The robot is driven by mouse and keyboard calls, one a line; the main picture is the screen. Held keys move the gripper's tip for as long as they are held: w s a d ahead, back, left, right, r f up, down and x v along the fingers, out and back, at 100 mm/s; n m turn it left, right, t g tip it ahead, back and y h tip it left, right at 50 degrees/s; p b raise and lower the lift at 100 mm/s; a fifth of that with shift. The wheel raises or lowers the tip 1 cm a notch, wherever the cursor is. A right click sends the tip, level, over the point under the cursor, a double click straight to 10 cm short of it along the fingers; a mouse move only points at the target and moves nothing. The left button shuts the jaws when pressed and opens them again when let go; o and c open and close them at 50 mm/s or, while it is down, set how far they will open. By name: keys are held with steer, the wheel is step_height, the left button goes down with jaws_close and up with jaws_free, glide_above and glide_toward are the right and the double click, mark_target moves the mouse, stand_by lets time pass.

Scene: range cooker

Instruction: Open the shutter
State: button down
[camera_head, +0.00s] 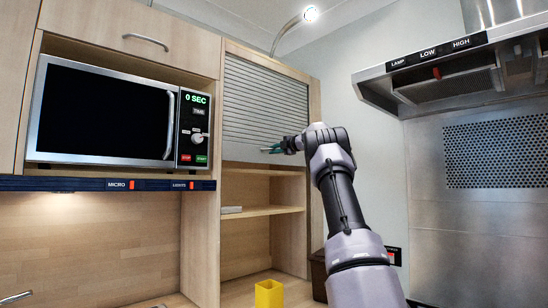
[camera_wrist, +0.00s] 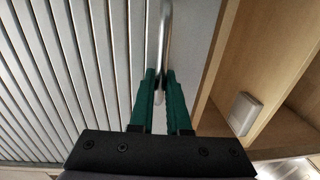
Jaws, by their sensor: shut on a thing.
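The shutter (camera_head: 262,105) is a grey slatted roller front in a light wood cabinet, right of the microwave. It covers the upper part of the cabinet, and the space below its lower edge is open. In the wrist view its slats (camera_wrist: 80,70) fill the left side. My gripper (camera_head: 275,149) is at the lower part of the shutter. In the wrist view my gripper's green fingers (camera_wrist: 160,75) are shut on the shutter's metal handle (camera_wrist: 164,35), a bar passing between the fingertips.
Below the shutter are open shelves (camera_head: 258,211) with a small pale object (camera_head: 231,210); a white box (camera_wrist: 243,113) shows in the wrist view. The microwave (camera_head: 105,112) stands left, the range hood (camera_head: 450,75) right. A yellow container (camera_head: 269,293) stands on the counter below.

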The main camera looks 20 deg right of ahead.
steer(key=c, duration=0.9)
jaws_free()
steer(key=shift+d, duration=0.1)
steer(key=v, duration=1)
steer(key=shift+s+d, duration=0.1)
steer(key=shift+s, duration=0.25)
